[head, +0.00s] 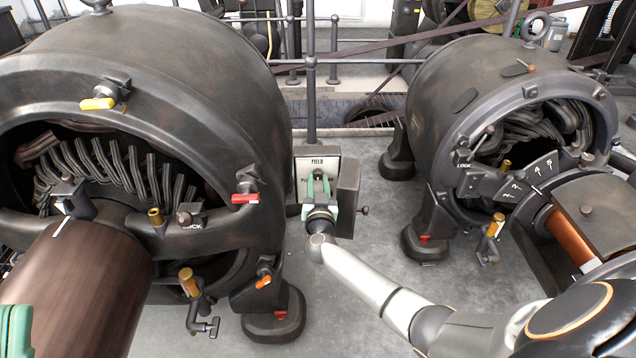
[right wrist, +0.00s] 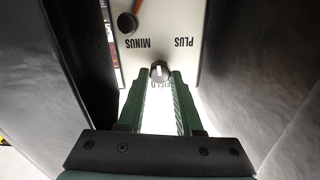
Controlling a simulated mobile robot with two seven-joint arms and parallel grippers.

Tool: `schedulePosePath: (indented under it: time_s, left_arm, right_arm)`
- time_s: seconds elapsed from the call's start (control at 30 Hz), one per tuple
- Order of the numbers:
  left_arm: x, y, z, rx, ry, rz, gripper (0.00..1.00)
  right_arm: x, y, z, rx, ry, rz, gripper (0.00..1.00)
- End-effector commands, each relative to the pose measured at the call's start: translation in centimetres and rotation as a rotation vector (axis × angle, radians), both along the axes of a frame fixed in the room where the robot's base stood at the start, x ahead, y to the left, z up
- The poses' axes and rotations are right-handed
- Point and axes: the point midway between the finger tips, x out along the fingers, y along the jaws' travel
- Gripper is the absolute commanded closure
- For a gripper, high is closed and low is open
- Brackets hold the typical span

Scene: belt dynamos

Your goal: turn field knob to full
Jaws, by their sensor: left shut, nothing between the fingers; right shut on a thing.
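The field panel (head: 331,166) is a pale plate lettered FIELD, on a post between the two machines. It also shows upside down in the right wrist view (right wrist: 205,20), lettered MINUS and PLUS. The field knob (right wrist: 158,70) is small and dark with a white pointer mark. My right gripper (right wrist: 160,78) is shut on it, one green fingertip on each side. In the head view the right gripper (head: 318,182) covers much of the panel. My left gripper (head: 14,328) is shut and empty at the lower left edge, partly cut off.
A dark box (head: 347,195) stands close at the panel's right. A large dynamo (head: 200,80) fills the left, another dynamo (head: 460,90) the right. Grey floor (head: 375,240) is open between them.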

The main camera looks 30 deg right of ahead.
Motion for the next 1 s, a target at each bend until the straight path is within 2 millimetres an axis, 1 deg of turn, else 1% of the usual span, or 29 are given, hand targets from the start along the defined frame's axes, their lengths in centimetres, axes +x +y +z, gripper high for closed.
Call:
schedulePosePath:
  time_s: [0.03,0.3,0.8,0.83,0.9,1.0]
  left_arm:
    - [0.0,0.0,0.0,0.0,0.0,0.0,1.0]
    - [0.0,0.0,0.0,0.0,0.0,0.0,1.0]
    - [0.0,0.0,0.0,0.001,0.0,-0.001,1.0]
    - [0.0,0.0,0.0,0.0,0.0,0.0,1.0]
    - [0.0,-0.01,0.0,0.001,0.0,-0.001,1.0]
    - [0.0,-0.01,0.0,0.001,0.0,-0.001,1.0]
  right_arm:
    - [-0.09,0.21,-0.25,0.021,-0.008,0.002,1.0]
    - [-0.11,0.21,-0.26,0.088,-0.05,0.002,1.0]
    - [-0.1,0.2,-0.26,0.103,-0.058,0.002,1.0]
    - [-0.1,0.2,-0.26,0.103,-0.058,0.002,0.63]
    - [-0.09,0.16,-0.23,0.102,-0.058,0.001,0.55]
    - [-0.06,0.11,-0.16,0.101,-0.059,0.0,0.53]
